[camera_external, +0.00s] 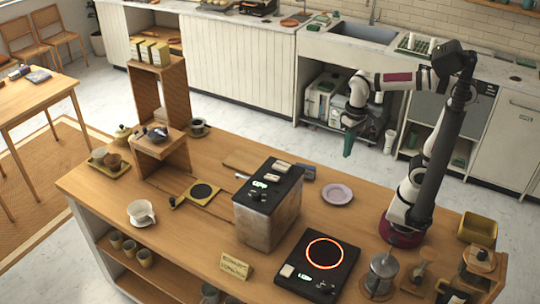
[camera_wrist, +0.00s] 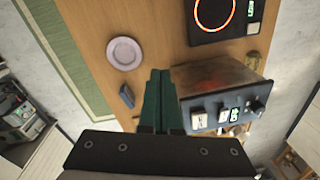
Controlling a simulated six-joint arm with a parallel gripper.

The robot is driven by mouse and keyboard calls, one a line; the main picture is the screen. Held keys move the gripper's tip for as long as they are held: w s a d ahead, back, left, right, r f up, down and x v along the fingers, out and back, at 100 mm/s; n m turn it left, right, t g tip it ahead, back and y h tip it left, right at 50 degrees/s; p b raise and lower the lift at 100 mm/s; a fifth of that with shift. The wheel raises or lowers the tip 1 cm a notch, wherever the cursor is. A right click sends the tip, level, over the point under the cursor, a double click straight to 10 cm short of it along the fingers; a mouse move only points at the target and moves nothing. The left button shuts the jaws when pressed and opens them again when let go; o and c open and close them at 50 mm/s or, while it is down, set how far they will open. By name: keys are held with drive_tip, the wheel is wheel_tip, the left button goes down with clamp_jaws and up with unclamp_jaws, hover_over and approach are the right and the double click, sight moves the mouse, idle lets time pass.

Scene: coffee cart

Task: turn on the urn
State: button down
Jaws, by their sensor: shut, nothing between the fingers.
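The urn (camera_external: 266,220) appears to be the boxy steel unit with a black top, standing on the wooden cart. Its top has a lit green display, a dark knob and pale rocker-like pieces. In the wrist view the urn (camera_wrist: 215,80) lies just right of my fingers, with its black panel (camera_wrist: 215,112) toward the lower right. My gripper (camera_external: 349,144), with green fingers, is shut and empty, raised behind and right of the urn, apart from it. In the wrist view my gripper (camera_wrist: 160,74) points down past the urn's side. The switch positions are too small to tell.
A black hotplate (camera_external: 318,262) with a glowing red ring sits right of the urn. A lilac plate (camera_external: 337,194) and a small blue-grey block (camera_external: 307,172) lie behind it. A wooden shelf (camera_external: 161,110) stands left. A label card (camera_external: 235,266) is in front.

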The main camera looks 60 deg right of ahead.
drive_tip(key=w+a+r+n+t, duration=0.1)
drive_tip(key=w+a+r, duration=0.2)
drive_tip(key=w, duration=0.2)
drive_tip(key=w+a+r+n, duration=0.1)
drive_tip(key=w+a+r, duration=0.15)
drive_tip(key=w, duration=0.25)
wheel_tip(320, 180, up, 2)
drive_tip(key=n+t+h, duration=0.1)
hover_over(274, 177)
drive_tip(key=s, duration=0.2)
drive_tip(key=shift+s+r, duration=0.1)
drive_tip(key=shift+s, duration=0.05)
drive_tip(key=x, duration=1.2)
drive_tip(key=shift+s+f, duration=0.45)
drive_tip(key=shift+f, duration=0.55)
